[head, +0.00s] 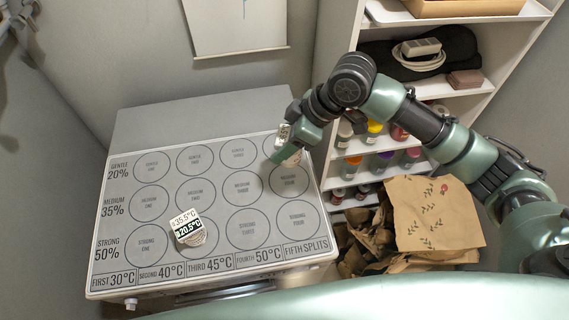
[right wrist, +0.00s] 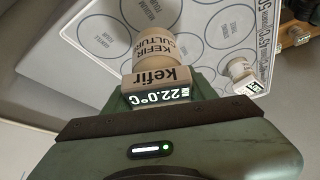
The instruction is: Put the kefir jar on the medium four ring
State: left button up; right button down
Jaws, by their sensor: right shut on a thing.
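My right gripper (head: 289,146) is shut on the kefir jar (head: 283,131). In the right wrist view the jar (right wrist: 153,47) is pale, with "kefir culture" on it and a lit 22.0°C display. The gripper (right wrist: 160,90) partly hides it. In the head view the jar is at the far right of the ring board (head: 140,268), over the gentle four area and the upper edge of the medium four ring (head: 289,182). I cannot tell whether it touches the board. The medium four ring looks otherwise empty. My left gripper is not in view.
A second jar with a display (head: 188,228) stands by the strong two ring; it also shows in the right wrist view (right wrist: 239,71). A shelf (head: 350,150) with several small coloured-lid jars is right of the board. Brown paper bags (head: 432,215) lie below it. Other rings look clear.

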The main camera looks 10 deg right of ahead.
notch_tip(320, 180, down, 5)
jog(key=shift+s+r, duration=0.1)
jog(key=shift+f+p, duration=0.35)
jog(key=shift+f, duration=0.4)
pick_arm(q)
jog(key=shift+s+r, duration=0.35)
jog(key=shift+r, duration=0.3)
pick_arm(e)
jog(key=shift+f, duration=1.8)
jog(key=shift+c, duration=2.4)
grip_release()
jog(key=shift+f, duration=0.1)
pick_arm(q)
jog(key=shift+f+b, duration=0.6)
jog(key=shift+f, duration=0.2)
pick_arm(e)
jog(key=v, duration=1.2)
